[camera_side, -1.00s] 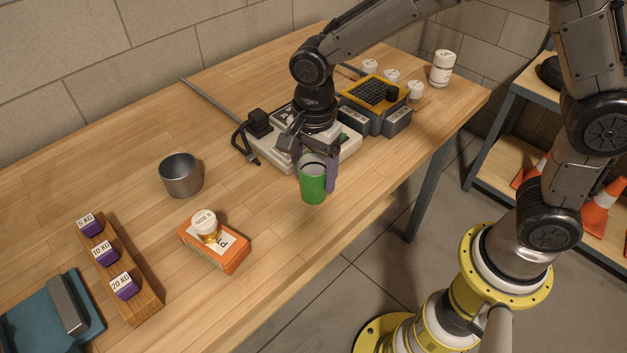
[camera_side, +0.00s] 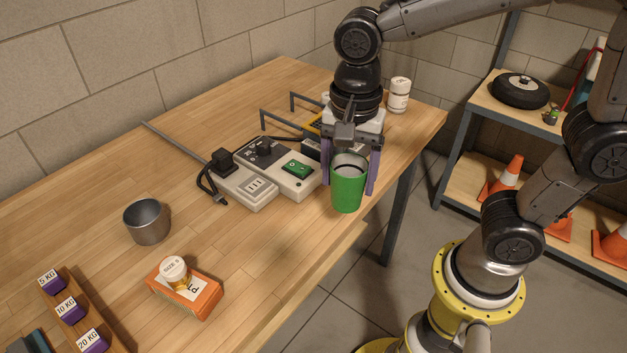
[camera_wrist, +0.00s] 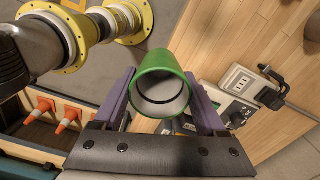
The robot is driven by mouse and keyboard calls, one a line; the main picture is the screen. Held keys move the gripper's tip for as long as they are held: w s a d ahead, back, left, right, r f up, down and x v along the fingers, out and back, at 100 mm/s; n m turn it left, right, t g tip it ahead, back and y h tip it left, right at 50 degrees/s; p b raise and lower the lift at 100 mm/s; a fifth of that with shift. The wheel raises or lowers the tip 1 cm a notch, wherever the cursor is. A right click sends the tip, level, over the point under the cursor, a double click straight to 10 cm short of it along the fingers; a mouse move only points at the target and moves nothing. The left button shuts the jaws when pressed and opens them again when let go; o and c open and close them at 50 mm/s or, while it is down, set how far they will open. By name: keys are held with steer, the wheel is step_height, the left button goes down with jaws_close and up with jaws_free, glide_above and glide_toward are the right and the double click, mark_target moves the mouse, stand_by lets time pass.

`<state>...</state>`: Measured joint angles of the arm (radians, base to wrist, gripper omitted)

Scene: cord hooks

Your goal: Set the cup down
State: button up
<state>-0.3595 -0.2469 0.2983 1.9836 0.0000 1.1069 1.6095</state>
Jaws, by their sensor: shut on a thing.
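The green cup (camera_side: 347,193) is upright between the purple fingers of my gripper (camera_side: 349,186), which is shut on it from both sides. It is near the front edge of the wooden bench (camera_side: 240,262), right of the power strip. Whether its base touches the bench or hangs above it, I cannot tell. In the wrist view the cup (camera_wrist: 150,78) shows its open mouth, pale inside and apparently empty, between the fingers of my gripper (camera_wrist: 162,90). Floor shows beyond the cup there, and the bench is to the right.
A power strip with a green switch (camera_side: 299,169) lies close left of the cup. A grey metal cup (camera_side: 147,225), an orange box (camera_side: 197,302) and a weight rack (camera_side: 110,340) are farther left. A white jar (camera_side: 398,96) stands behind. Bare bench lies between strip and box.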

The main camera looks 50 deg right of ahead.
steer(key=w+d+f+n, duration=0.2)
steer(key=w+d+n, duration=0.1)
steer(key=w, duration=0.4)
steer(key=w+d+f+n, duration=0.2)
steer(key=w+d+n, duration=0.1)
steer(key=w, duration=0.3)
steer(key=w+d+f+n, duration=0.1)
steer(key=w+d+n, duration=0.2)
steer(key=w+n, duration=0.2)
steer(key=shift+w+d+f, duration=0.1)
steer(key=shift+w+f, duration=0.1)
steer(key=shift+w, duration=0.45)
steer(key=shift+w+d+f, duration=0.1)
steer(key=shift+w+f, duration=0.1)
steer(key=shift+w, duration=0.45)
steer(key=shift+s+r, duration=0.1)
steer(key=shift+s, duration=0.05)
steer(key=s+a+r+n, duration=0.1)
steer(key=a+r+n, duration=0.35)
steer(key=a, duration=0.95)
steer(key=m, duration=0.1)
glide_above(201, 203)
step_height(201, 203, down, 9)
steer(key=shift+r, duration=0.1)
steer(key=shift+f, duration=1.5)
steer(key=shift+f, duration=0.1)
steer(key=o, duration=1.3)
steer(key=shift+c, duration=0.2)
